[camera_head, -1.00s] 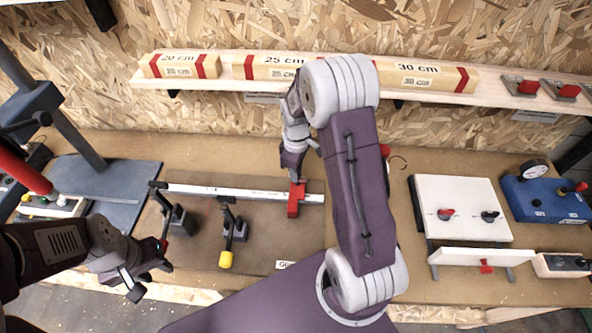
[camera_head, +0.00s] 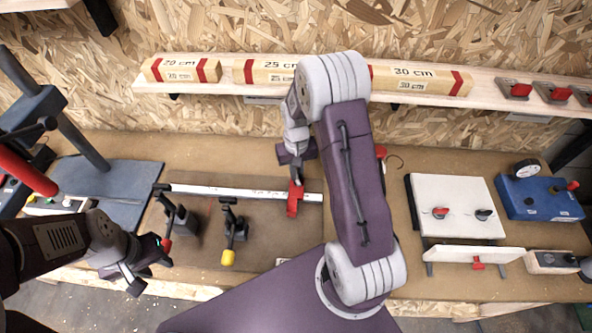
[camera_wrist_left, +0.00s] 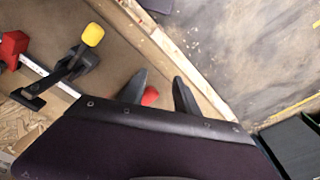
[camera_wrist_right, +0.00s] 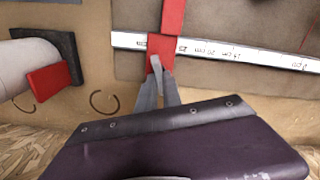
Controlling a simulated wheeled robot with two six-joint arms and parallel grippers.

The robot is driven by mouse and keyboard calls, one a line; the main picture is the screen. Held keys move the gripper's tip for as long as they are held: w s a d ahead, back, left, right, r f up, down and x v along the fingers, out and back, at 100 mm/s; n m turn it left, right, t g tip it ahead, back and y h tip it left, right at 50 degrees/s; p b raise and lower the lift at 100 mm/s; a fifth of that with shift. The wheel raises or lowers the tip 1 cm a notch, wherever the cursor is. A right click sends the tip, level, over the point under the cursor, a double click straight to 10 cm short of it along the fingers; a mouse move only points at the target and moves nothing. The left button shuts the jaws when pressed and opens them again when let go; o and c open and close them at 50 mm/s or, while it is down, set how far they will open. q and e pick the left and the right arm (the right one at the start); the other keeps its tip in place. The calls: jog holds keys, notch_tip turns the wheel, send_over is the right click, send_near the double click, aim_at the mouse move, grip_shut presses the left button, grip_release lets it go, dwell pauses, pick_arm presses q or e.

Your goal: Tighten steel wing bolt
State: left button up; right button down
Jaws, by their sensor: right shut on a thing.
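The steel wing bolt (camera_wrist_right: 156,64) is a light grey piece at the end of the red stop block (camera_wrist_right: 161,44) on the white measuring rail (camera_wrist_right: 230,52). My right gripper (camera_wrist_right: 158,80) is shut on it, and its fingers hide part of it. In the head view my right gripper (camera_head: 297,175) points down just behind the red stop block (camera_head: 294,199), and the bolt is too small to make out. My left gripper (camera_head: 150,273) hangs near the bench's front edge. In the left wrist view its fingers (camera_wrist_left: 160,86) are apart and empty.
Clamps with a yellow tip (camera_head: 228,257) and a red tip (camera_head: 166,244) stand between my grippers. A white panel (camera_head: 455,195) with two knobs and a blue box (camera_head: 540,198) are at the right. Marked wooden blocks (camera_head: 180,69) lie on the shelf behind.

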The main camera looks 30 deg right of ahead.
aim_at(297, 175)
jog(key=shift+w+d+r+m, duration=0.1)
jog(key=shift+r+m, duration=0.05)
jog(key=shift+m, duration=1.45)
jog(key=c, duration=1.7)
grip_release()
jog(key=shift+o, duration=1)
jog(key=shift+r, duration=0.35)
notch_tip(297, 175, up, 8)
jog(key=shift+r, duration=0.2)
